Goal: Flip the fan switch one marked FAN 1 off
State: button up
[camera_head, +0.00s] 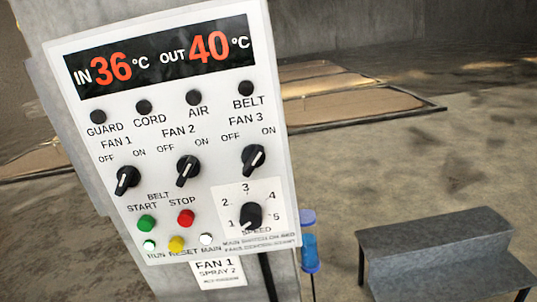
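The FAN 1 switch (128,180) is a black rotary knob on the left of a white control panel (68,44), under the label FAN 1, with OFF at its upper left and ON at its upper right. Its handle slants from lower left to upper right, the upper end toward ON. A thin white mark runs along it; which end is the pointer is hard to tell. The FAN 2 switch (188,171) and the FAN 3 switch (254,160) are to its right, slanting a similar way. My gripper is not in view, and nothing covers the panel's switches.
Below are a green button (146,223), a red button (186,218), small lamps and a SPEED dial (251,215). The display (160,55) reads IN 36, OUT 40. A grey step bench (435,235) and a blue object (309,250) stand right of the panel. Open floor surrounds them.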

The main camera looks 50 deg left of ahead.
aim_at(128, 176)
jog(key=u, duration=1.25)
